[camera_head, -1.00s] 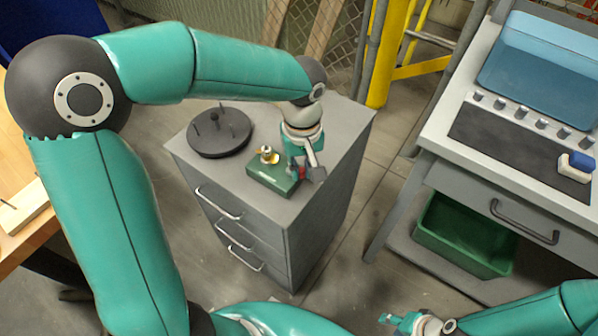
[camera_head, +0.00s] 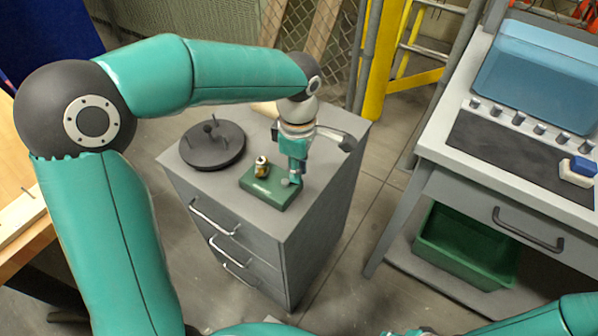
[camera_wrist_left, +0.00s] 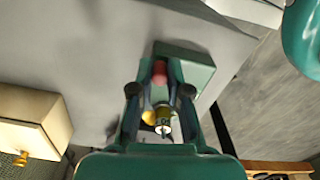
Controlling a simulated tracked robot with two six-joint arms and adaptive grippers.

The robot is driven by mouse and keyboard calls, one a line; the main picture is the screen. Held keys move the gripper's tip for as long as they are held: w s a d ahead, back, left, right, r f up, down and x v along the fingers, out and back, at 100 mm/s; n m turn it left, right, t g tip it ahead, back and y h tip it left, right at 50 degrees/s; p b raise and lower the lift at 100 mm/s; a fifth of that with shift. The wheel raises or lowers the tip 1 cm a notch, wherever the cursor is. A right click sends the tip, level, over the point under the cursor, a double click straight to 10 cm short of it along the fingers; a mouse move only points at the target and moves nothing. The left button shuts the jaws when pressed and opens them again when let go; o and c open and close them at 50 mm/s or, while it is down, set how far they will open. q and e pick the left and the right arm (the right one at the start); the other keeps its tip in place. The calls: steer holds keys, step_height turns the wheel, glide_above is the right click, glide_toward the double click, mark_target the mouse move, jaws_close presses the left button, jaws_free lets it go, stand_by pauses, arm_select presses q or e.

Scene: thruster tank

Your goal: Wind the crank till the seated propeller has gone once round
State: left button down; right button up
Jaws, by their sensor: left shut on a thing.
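A small green box (camera_head: 262,190) sits on top of the grey drawer cabinet. A brass propeller (camera_head: 262,163) stands on its upper side; brass parts also show between my fingers in the left wrist view (camera_wrist_left: 163,120). My left gripper (camera_head: 294,181) reaches down at the box's right end. In the left wrist view its fingers (camera_wrist_left: 160,90) are shut around the red crank knob (camera_wrist_left: 159,72), beside the green box (camera_wrist_left: 195,68). The crank arm is mostly hidden by the gripper. Only a bit of my right gripper (camera_head: 411,332) shows at the bottom edge.
A dark round stand with upright pegs (camera_head: 212,150) is on the cabinet (camera_head: 325,190), left of the box. A grey workbench (camera_head: 445,150) stands at right with a green bin (camera_head: 465,245) beneath it. A wooden bench is at far left.

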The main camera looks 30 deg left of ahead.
arm_select(q)
steer(key=n, duration=0.3)
steer(key=shift+w+a+n, duration=0.3)
steer(key=shift+a+n, duration=0.1)
steer(key=shift+a+n+b, duration=0.25)
steer(key=shift+n, duration=0.7)
steer(key=shift+a+n+b, duration=0.25)
steer(key=shift+n, duration=0.7)
steer(key=shift+w, duration=0.1)
steer(key=c, duration=1.1)
jaws_free()
step_height(320, 180, up, 12)
